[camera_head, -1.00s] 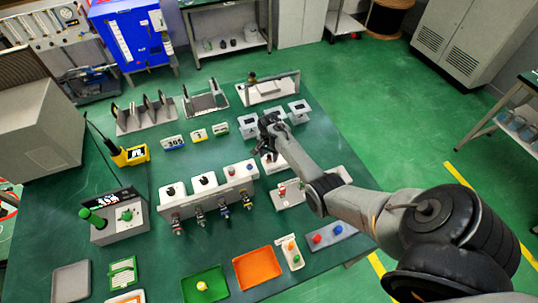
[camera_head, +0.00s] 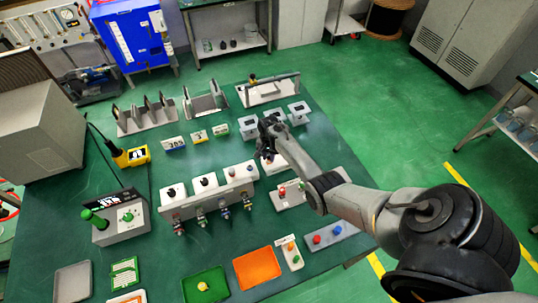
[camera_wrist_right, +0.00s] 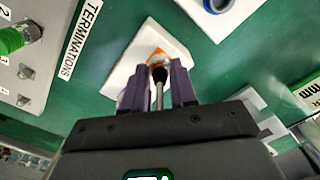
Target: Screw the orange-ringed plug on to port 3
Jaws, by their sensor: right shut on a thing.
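My right gripper (camera_head: 268,138) is above the right part of the bench, over a white block (camera_head: 273,162). In the right wrist view its two purple-grey fingers (camera_wrist_right: 158,88) are shut around a thin metal shaft with a dark collar. This looks like the orange-ringed plug (camera_wrist_right: 159,74); an orange ring (camera_wrist_right: 170,52) shows at its far end, against the white block (camera_wrist_right: 125,70). Whether it touches the block cannot be told. A long grey unit (camera_head: 210,203) with several connectors on its front stands left of the gripper. I cannot read which is port 3. My left gripper is out of view.
A panel labelled TERMINATIONS (camera_wrist_right: 80,38) is at the left of the wrist view, with a green cap (camera_wrist_right: 12,40). Small white blocks (camera_head: 299,112) stand behind the gripper. Green (camera_head: 206,284) and orange (camera_head: 258,268) trays lie at the front.

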